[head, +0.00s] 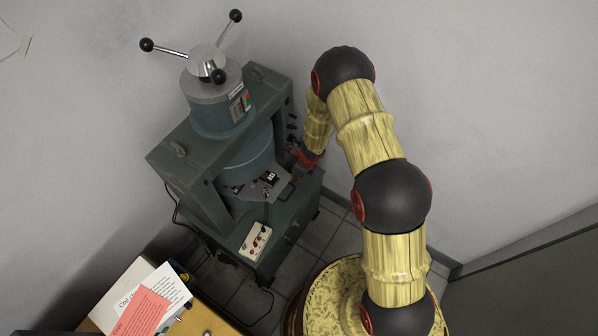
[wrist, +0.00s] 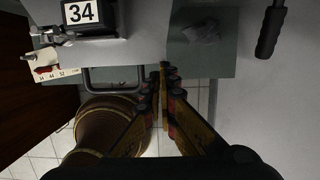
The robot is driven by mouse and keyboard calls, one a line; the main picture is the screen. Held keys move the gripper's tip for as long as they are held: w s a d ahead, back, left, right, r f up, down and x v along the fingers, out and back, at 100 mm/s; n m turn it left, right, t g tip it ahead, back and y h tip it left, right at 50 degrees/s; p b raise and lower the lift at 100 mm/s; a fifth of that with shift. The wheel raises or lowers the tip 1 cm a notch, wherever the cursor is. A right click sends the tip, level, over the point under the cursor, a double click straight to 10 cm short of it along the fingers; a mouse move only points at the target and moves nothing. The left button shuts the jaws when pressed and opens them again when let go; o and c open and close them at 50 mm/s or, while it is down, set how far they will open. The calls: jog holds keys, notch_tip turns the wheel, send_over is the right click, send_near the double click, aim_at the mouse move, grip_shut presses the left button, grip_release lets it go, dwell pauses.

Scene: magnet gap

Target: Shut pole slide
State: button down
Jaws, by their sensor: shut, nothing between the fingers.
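The magnet (head: 215,150) is a grey-green frame with a round upper pole (head: 248,165). A light grey slide plate (head: 270,188) sticks out from under that pole, with small dark parts on it and a bar handle at its front edge. In the wrist view the plate (wrist: 135,45) carries a block marked 34 (wrist: 82,14), and the handle (wrist: 88,82) is a dark U-shaped bar. My gripper (wrist: 168,68) is shut and empty, its fingertips to the right of the handle and apart from it in the picture. In the head view my gripper (head: 304,160) is beside the magnet's right side, partly hidden.
A three-armed handwheel (head: 208,62) with black knobs tops the magnet. A white control box (head: 255,240) sits on the front of the base. A wooden desk (head: 205,318) with papers is at the lower left. Walls stand close behind and right.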

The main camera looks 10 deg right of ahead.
jog(key=v, duration=1.1)
jog(key=s+d+f+n+h+b, duration=0.1)
jog(key=s+d+f+b, duration=0.1)
jog(key=d+b, duration=0.25)
jog(key=s+d+f+n+h+b, duration=0.1)
jog(key=s+d+f+b, duration=0.1)
jog(key=d+b, duration=0.3)
jog(key=n+t+y+b, duration=0.6)
jog(key=n+b, duration=0.4)
jog(key=n, duration=0.6)
send_near(276, 187)
jog(key=shift+g+y, duration=0.3)
jog(key=shift+g, duration=0.4)
jog(key=w+f, duration=0.1)
jog(key=f, duration=0.1)
jog(key=w+a+f, duration=0.1)
jog(key=w, duration=0.1)
jog(key=shift+a+f, duration=0.1)
jog(key=shift+f, duration=0.3)
jog(key=shift+w+a+r+b, duration=0.1)
jog(key=shift+w+a+b, duration=0.3)
jog(key=shift+w+a, duration=0.15)
